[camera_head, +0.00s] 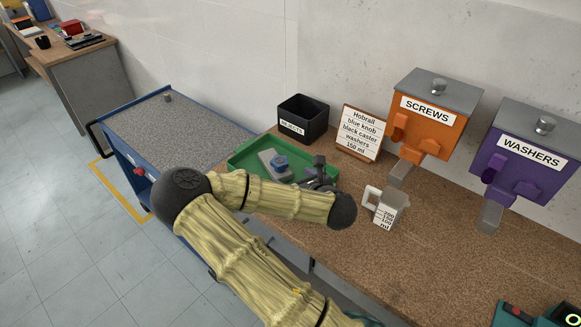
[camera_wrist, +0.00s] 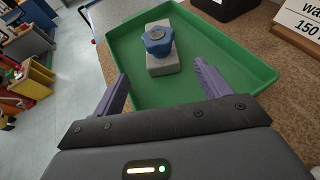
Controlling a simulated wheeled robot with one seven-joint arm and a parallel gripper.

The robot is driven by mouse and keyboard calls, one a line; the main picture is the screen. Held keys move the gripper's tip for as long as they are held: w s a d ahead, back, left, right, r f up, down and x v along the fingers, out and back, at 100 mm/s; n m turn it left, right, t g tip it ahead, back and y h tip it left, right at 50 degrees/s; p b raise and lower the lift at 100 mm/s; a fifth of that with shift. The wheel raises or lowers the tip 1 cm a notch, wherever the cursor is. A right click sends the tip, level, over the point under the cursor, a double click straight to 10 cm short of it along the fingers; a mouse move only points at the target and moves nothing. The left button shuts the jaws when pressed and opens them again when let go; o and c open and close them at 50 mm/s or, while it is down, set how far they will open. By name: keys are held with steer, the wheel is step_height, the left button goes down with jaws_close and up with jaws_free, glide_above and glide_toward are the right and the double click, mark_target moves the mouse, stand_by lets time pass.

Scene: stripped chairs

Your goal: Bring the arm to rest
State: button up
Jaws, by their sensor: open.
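My gripper (camera_wrist: 162,88) is open and empty in the wrist view, its two purple-grey fingers spread wide above the near part of a green tray (camera_wrist: 262,75). In the head view my arm reaches across the bench to the tray (camera_head: 236,171), and the gripper itself is mostly hidden behind my arm. A grey block (camera_wrist: 160,65) with a blue knob (camera_wrist: 158,40) on it lies in the tray, beyond the fingertips and apart from them. The blue knob also shows in the head view (camera_head: 281,163).
A black REJECTS bin (camera_head: 303,120) and a recipe card (camera_head: 360,133) stand behind the tray. A measuring jug (camera_head: 388,208) stands right of my arm, below the orange SCREWS dispenser (camera_head: 425,118) and purple WASHERS dispenser (camera_head: 525,155). A blue cart (camera_head: 165,130) stands left. The front right bench is mostly clear.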

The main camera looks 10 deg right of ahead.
step_height(320, 180, up, 10)
steer(key=p, duration=1)
